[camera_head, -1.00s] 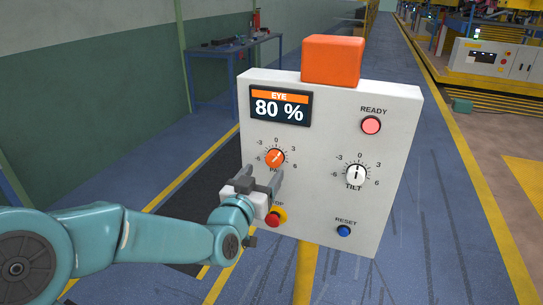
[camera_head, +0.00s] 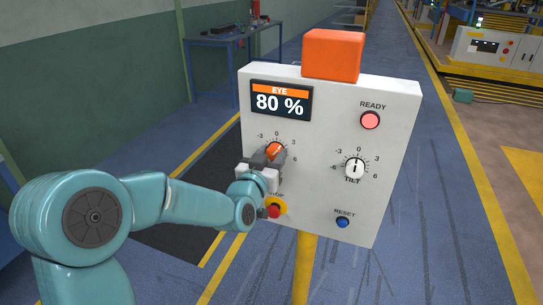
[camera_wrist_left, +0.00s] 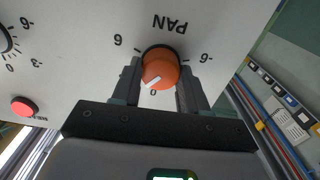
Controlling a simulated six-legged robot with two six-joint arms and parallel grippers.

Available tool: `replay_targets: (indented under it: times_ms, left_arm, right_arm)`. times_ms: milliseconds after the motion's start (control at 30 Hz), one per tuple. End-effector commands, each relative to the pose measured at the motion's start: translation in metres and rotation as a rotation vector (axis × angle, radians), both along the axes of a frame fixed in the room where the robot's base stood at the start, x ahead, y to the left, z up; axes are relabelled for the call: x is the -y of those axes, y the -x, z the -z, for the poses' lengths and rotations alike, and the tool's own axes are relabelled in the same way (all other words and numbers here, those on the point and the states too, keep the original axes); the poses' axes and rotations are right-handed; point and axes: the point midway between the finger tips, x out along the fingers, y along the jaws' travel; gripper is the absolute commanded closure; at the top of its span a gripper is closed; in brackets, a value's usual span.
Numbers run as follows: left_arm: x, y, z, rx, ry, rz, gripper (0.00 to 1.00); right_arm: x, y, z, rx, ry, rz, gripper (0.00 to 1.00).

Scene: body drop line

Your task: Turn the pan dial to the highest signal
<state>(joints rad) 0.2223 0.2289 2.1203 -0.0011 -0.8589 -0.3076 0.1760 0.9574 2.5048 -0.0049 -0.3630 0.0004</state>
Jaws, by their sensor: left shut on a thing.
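The orange pan dial (camera_head: 275,149) is on the left of a pale control panel, partly covered by my gripper in the head view. In the left wrist view the dial (camera_wrist_left: 160,70) appears upside down, with its white pointer a little off the 0, towards the plus side. My left gripper (camera_head: 268,161) is shut on the dial, a finger on each side. The display (camera_head: 281,102) reads EYE 80 %. My right gripper is in neither view.
The white tilt dial (camera_head: 354,168) is to the right, the blue reset button (camera_head: 342,222) below it. The red stop button (camera_head: 274,210) is just below my gripper. The red ready lamp (camera_head: 370,120) is at upper right. An orange block (camera_head: 332,55) tops the panel.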

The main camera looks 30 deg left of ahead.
Motion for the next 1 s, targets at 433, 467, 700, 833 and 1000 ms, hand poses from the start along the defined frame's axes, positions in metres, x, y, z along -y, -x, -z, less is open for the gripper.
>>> replay_targets:
  times_ms: [433,467,700,833,1000]
  left_arm:
    - [0.0,0.0,0.004,-0.039,-0.171,0.0,0.87]
    - [0.0,0.0,0.004,-0.043,-0.193,0.0,0.87]
    - [0.001,0.0,0.003,-0.089,-0.374,0.001,0.87]
    - [0.001,-0.001,0.002,-0.109,-0.457,0.0,0.87]
    - [0.001,-0.001,0.001,-0.13,-0.543,-0.002,0.87]
  right_arm:
    - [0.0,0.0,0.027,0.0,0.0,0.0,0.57]
    - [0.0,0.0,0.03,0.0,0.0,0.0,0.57]
    - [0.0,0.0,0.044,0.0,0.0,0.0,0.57]
    - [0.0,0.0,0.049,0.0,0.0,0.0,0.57]
    - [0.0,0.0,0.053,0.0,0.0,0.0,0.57]
